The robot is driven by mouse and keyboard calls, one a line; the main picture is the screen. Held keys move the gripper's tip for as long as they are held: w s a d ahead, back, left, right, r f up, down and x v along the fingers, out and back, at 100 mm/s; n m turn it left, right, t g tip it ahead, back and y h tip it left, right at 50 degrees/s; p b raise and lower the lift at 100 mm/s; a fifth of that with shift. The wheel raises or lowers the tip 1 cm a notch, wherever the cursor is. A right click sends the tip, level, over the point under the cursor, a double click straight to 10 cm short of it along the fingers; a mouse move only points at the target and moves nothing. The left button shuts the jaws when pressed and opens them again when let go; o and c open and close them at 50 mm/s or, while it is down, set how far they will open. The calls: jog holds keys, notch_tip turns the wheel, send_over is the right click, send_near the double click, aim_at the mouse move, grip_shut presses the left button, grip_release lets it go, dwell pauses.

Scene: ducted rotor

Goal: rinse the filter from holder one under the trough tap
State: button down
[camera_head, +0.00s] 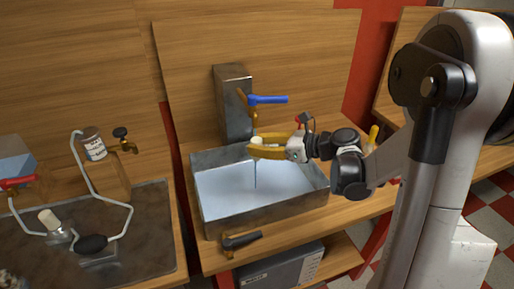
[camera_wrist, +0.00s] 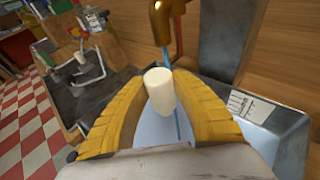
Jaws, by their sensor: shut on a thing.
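My gripper (camera_head: 258,148) is shut on the white cylindrical filter (camera_head: 257,141), over the metal trough (camera_head: 200,205). In the wrist view the filter (camera_wrist: 160,92) stands between the curved yellow fingers, just below the brass tap spout (camera_wrist: 162,22). A thin blue line, which looks like running water, shows between spout and filter and again below it. In the head view a thin line drops from the gripper into the trough. The tap's blue lever (camera_head: 268,99) points right. I cannot tell which holder is holder one.
On the left bench are a white cylinder (camera_head: 47,218) on a glass piece, a labelled bottle (camera_head: 93,147), looping tubing and a black bulb (camera_head: 91,243). A dark-handled tool or valve (camera_head: 240,240) is at the trough's front. The metal tap column (camera_head: 233,105) stands behind.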

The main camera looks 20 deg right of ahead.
jog(key=s+a, duration=0.4)
jog(key=s, duration=0.2)
jog(key=shift+s, duration=0.15)
dwell(1.4)
jog(key=s+a+r+p, duration=0.2)
jog(key=s+r+p, duration=0.1)
jog(key=s+r, duration=0.1)
jog(key=shift+a, duration=0.4)
jog(key=shift+s, duration=0.1)
dwell(0.4)
